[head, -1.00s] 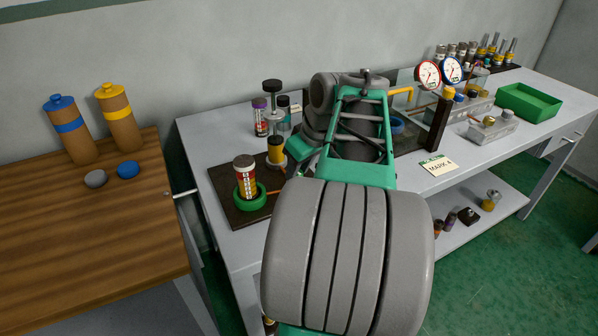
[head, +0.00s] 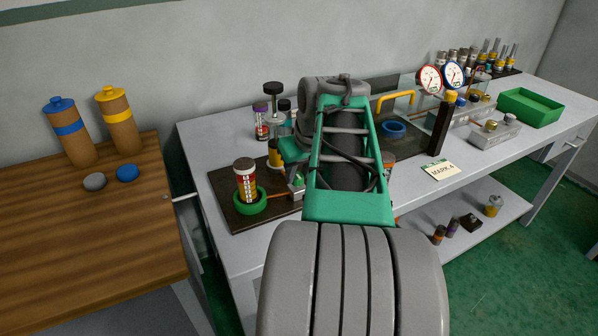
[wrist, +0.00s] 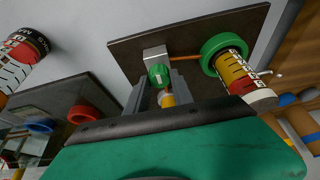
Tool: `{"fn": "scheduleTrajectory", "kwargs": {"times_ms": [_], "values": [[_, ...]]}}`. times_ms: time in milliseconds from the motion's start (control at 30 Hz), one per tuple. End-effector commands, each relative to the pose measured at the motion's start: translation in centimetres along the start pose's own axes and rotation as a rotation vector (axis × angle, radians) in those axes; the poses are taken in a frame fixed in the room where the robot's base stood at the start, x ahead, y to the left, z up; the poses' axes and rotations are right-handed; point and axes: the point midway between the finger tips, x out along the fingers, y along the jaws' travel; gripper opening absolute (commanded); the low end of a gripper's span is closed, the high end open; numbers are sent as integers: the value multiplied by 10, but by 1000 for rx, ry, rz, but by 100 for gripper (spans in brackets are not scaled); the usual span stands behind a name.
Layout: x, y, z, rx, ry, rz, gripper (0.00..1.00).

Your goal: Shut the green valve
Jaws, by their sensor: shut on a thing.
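The green valve (wrist: 159,74) shows in the wrist view as a rounded green handle with a pale mark. It sits against a small grey metal block (wrist: 155,52) at the edge of a dark board. My gripper (wrist: 160,79) has a finger on either side of the handle and is shut on it. A yellow and white piece (wrist: 167,99) shows just below the handle, between the fingers. In the head view the green valve (head: 298,180) is small beside my arm, which hides most of my gripper.
A green ring (head: 250,201) surrounds a red and white labelled cylinder on the dark board (head: 229,209), joined to the block by a copper pipe. A blue ring (head: 394,130), gauges (head: 430,80) and a green tray (head: 530,106) stand further right. A wooden table (head: 90,235) is at left.

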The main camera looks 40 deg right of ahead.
Motion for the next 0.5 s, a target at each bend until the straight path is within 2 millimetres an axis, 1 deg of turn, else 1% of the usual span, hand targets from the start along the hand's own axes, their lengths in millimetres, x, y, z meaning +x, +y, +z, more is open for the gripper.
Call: {"fn": "scheduleTrajectory", "kwargs": {"times_ms": [33,67,300,500], "values": [[0,0,0,1,0,0,0],[0,0,0,1,0,0,30],[0,0,0,0,0,0,50],[0,0,0,0,0,0,50]]}}
